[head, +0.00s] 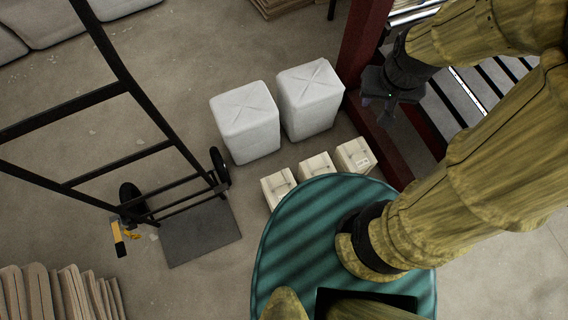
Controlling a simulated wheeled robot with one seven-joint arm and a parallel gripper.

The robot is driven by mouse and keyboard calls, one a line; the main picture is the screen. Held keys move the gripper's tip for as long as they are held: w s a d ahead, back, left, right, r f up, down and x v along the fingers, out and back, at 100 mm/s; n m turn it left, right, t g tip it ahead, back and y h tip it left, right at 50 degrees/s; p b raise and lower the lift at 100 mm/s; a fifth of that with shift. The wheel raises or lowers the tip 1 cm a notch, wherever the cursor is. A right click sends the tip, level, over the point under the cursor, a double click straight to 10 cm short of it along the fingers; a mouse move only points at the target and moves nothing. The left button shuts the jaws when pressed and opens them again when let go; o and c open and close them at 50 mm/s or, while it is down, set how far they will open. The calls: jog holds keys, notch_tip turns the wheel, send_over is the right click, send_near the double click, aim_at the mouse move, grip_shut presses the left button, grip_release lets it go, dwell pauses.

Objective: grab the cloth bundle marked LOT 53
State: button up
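Two white wrapped bundles with creased tops stand side by side on the floor in the head view, a left one (246,121) and a right one (311,99). No LOT 53 mark can be read on either. Three small cream blocks stand in front of them: left (278,187), middle (317,167) and right (355,156). Faint marks on them are too small to read. My gripper (380,103) hangs at the upper right, dark and pointing down, apart from the bundles. Its fingers are too dark and small to tell open from shut.
A black hand truck (118,170) stands at the left, its plate (200,233) on the floor. A dark red post (364,45) rises beside my gripper, next to a slatted rack (468,95). Stacked flat pieces (60,295) lie lower left. Floor left of the bundles is clear.

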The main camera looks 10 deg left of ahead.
jog(key=shift+s, duration=0.1)
jog(key=o, duration=0.7)
jog(key=shift+a+f+b, duration=0.1)
jog(key=shift+f+b, duration=0.3)
jog(key=shift+f, duration=0.05)
jog(key=o, duration=0.7)
jog(key=f+b, duration=0.2)
jog(key=a+f+b, duration=0.1)
jog(key=shift+w+f, duration=0.3)
jog(key=shift+w, duration=0.1)
jog(key=a+f+n+g+b, duration=0.1)
jog(key=a+f+b, duration=0.6)
jog(key=f+b, duration=0.7)
jog(key=a+f+n+b, duration=0.3)
jog(key=a+f+b, duration=0.3)
jog(key=f+b, duration=0.8)
jog(key=a+f+n+g+b, duration=0.1)
jog(key=a+f+b, duration=0.6)
jog(key=f+b, duration=0.8)
notch_tip(320, 180, down, 14)
jog(key=shift+w+a+r+n+g, duration=0.1)
jog(key=shift+w+a+n+g, duration=0.2)
jog(key=shift+w+n, duration=0.25)
jog(key=shift+s, duration=0.1)
